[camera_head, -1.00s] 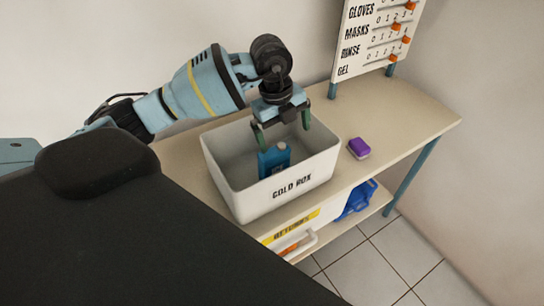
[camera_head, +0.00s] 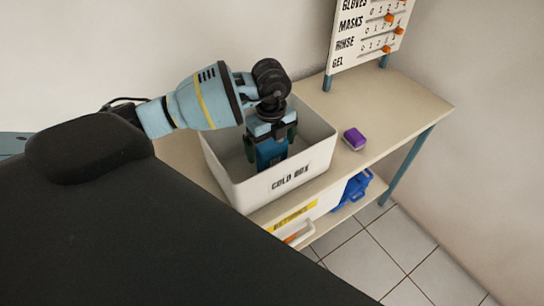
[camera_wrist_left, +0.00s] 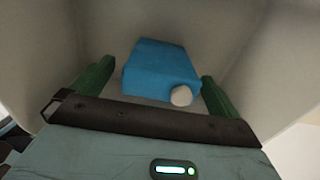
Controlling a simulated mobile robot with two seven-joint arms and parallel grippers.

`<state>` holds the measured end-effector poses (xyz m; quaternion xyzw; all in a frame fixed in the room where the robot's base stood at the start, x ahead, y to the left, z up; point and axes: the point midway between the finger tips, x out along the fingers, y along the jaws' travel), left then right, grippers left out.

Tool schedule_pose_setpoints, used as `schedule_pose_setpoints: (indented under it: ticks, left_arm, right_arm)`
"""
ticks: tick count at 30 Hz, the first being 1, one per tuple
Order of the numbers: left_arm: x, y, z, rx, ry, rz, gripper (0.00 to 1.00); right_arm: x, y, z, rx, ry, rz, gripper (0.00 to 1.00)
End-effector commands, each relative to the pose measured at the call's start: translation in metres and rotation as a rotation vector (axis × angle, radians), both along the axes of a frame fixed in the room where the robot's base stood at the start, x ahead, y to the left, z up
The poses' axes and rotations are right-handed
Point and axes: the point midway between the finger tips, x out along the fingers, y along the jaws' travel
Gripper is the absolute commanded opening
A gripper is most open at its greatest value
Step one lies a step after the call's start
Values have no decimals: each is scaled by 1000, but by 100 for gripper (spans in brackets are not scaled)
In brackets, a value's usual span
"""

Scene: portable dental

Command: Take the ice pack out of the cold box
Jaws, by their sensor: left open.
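The blue ice pack (camera_head: 270,152) stands inside the white cold box (camera_head: 290,181), which sits on the table and is lettered on its front. My left gripper (camera_head: 271,145) reaches down into the box from above, with its green fingers on either side of the pack. In the left wrist view the pack (camera_wrist_left: 160,70), with a white cap, lies between the two open fingers of the left gripper (camera_wrist_left: 148,88). Gaps show between the fingers and the pack there. The pack's lower part is hidden by the box wall in the head view. My right gripper is not in view.
A purple block (camera_head: 354,138) lies on the table (camera_head: 400,105) right of the box. A board with orange sliders (camera_head: 368,35) stands at the back. A drawer with a yellow label (camera_head: 290,217) and a blue item (camera_head: 352,190) are below. The right tabletop is mostly clear.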

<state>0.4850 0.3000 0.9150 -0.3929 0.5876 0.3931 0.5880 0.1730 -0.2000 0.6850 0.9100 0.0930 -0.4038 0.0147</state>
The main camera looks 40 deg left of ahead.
Motion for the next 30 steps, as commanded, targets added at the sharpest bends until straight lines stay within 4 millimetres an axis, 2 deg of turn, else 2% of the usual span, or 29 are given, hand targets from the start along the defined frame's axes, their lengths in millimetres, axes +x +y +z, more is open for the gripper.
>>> schedule_pose_setpoints:
  ticks: [6,16,28,30]
  left_arm:
    - [0,-3,-28,-1,1,-1,100]
    - [0,-3,-33,1,-1,-1,99]
    - [0,-3,-33,1,-1,-1,46]
    - [0,-3,-32,0,-3,-1,45]
  right_arm:
    - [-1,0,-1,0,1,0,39]
    - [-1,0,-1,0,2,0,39]
    - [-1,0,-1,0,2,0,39]
    - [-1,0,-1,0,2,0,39]
